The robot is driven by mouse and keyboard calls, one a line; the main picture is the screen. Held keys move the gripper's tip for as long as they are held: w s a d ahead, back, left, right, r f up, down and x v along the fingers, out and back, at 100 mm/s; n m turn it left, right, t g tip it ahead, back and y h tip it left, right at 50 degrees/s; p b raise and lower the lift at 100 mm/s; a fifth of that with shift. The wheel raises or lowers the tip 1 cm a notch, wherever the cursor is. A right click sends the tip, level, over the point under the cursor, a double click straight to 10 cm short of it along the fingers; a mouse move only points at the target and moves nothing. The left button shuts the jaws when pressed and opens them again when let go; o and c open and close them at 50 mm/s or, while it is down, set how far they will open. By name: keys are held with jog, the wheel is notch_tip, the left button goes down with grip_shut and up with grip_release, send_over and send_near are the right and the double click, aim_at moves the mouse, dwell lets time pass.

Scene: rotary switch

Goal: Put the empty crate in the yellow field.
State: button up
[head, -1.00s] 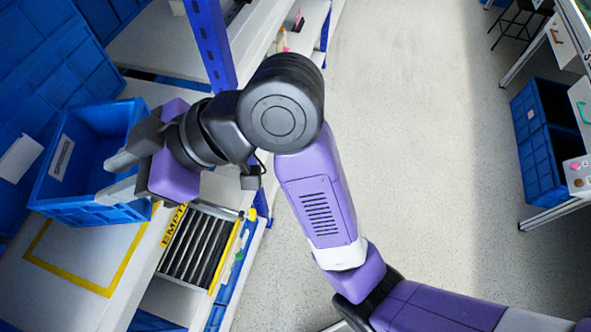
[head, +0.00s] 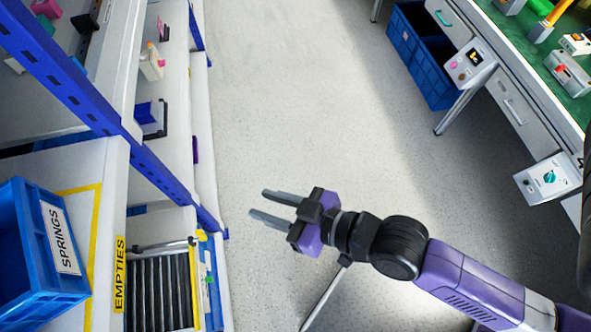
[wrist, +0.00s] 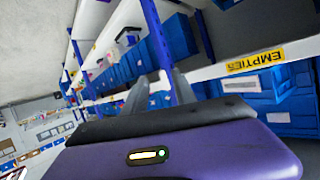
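The blue crate (head: 30,260), labelled SPRINGS, is at the left edge of the head view, partly cut off. It stands at the shelf's yellow field (head: 97,205). The yellow lines show behind it and to its right; the other sides are hidden or out of view, and so is most of the crate's inside. My gripper (head: 259,203) is open and empty above the floor, well to the right of the crate. Its two fingers also show apart in the wrist view (wrist: 160,92).
A roller track (head: 160,285) beside the yellow EMPTIES label (head: 118,275) lies right of the crate. A blue shelf post (head: 100,125) slants behind it. The floor aisle (head: 310,90) is clear. A workbench (head: 530,70) with blue crates (head: 425,50) below is at right.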

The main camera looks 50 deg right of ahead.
jog(key=s+d+r+h, duration=0.1)
jog(key=s+d+r, duration=0.1)
jog(key=s, duration=0.5)
jog(key=s+d+r+m+t+h, duration=0.1)
jog(key=s+d+r, duration=0.2)
jog(key=s, duration=0.3)
jog(key=shift+s+r+h, duration=0.2)
jog(key=shift+s+h, duration=0.15)
jog(key=shift+h, duration=0.05)
